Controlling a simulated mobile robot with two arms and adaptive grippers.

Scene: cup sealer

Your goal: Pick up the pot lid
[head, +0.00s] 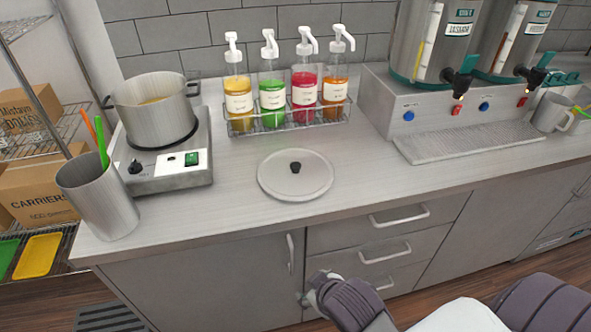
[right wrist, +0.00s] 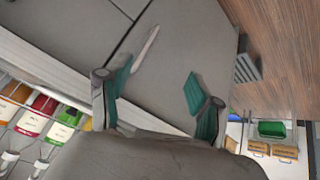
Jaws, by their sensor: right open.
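The pot lid (head: 310,184) is a round, light grey disc with a small black knob (head: 295,168) on top. It lies flat on the counter in the head view, in front of the syrup bottles. The pot (head: 152,112) stands uncovered on the burner to the left. My right gripper (head: 318,284) is low in front of the cabinet drawers, below the counter edge and away from the lid. In the right wrist view its two green-padded fingers (right wrist: 157,92) are apart, with nothing between them. The lid does not show there. My left gripper is not in view.
A rack (head: 290,120) of several pump bottles stands behind the lid. A metal cup (head: 97,196) with colored utensils is at the left front corner. Drink dispensers (head: 433,45) and a drip tray (head: 468,141) are at the right. The counter around the lid is clear.

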